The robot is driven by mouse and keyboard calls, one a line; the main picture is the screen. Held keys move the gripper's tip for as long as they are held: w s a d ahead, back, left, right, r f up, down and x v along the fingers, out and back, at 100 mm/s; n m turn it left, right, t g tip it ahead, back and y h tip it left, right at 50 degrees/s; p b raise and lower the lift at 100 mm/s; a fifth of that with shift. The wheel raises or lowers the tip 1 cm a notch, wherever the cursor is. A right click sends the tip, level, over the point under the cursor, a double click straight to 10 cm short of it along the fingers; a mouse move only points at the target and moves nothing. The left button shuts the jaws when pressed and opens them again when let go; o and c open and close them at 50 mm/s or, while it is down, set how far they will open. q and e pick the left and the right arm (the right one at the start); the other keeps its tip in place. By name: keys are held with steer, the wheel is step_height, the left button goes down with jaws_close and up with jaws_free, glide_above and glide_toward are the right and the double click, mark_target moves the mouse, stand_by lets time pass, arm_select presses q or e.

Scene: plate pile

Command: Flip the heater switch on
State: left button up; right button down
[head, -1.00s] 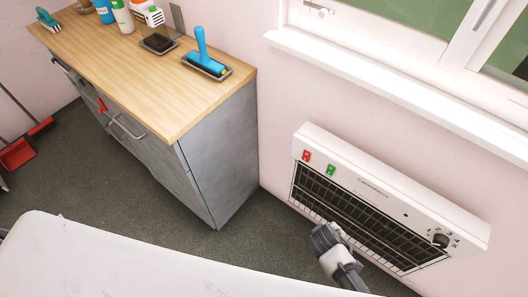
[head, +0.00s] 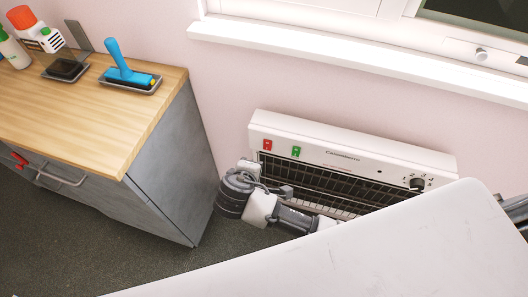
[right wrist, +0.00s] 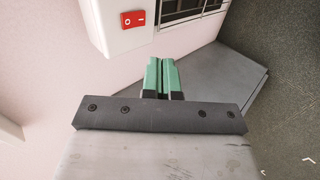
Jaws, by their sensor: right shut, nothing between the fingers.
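The white heater (head: 340,143) is mounted low on the pink wall, with a dark grille. A red rocker switch (head: 267,145) and a green one (head: 296,151) sit on its upper left panel, with a black dial (head: 417,184) at the right. My right arm crosses in front of the grille, its end near the heater's lower left. My right gripper (right wrist: 163,62) shows green fingers pressed together, empty. In the right wrist view the red switch (right wrist: 133,19), marked O and a line, lies above and left of the fingertips, apart from them. My left gripper is out of view.
A grey cabinet (head: 176,165) with a wooden top stands left of the heater. Its top holds a blue-handled tool (head: 125,70), a tray and bottles. A white windowsill (head: 330,65) runs above the heater.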

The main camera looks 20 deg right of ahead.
mark_target(267, 150)
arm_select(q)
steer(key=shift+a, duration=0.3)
arm_select(e)
steer(key=w+d+r+x, duration=0.1)
steer(key=x, duration=1.1)
steer(key=shift+w+r, duration=0.15)
steer(key=shift+w, duration=0.1)
steer(key=shift+d, duration=0.1)
steer(key=shift+w+d, duration=0.1)
steer(key=shift+w, duration=0.1)
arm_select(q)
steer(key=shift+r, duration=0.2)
arm_select(e)
steer(key=shift+r, duration=0.1)
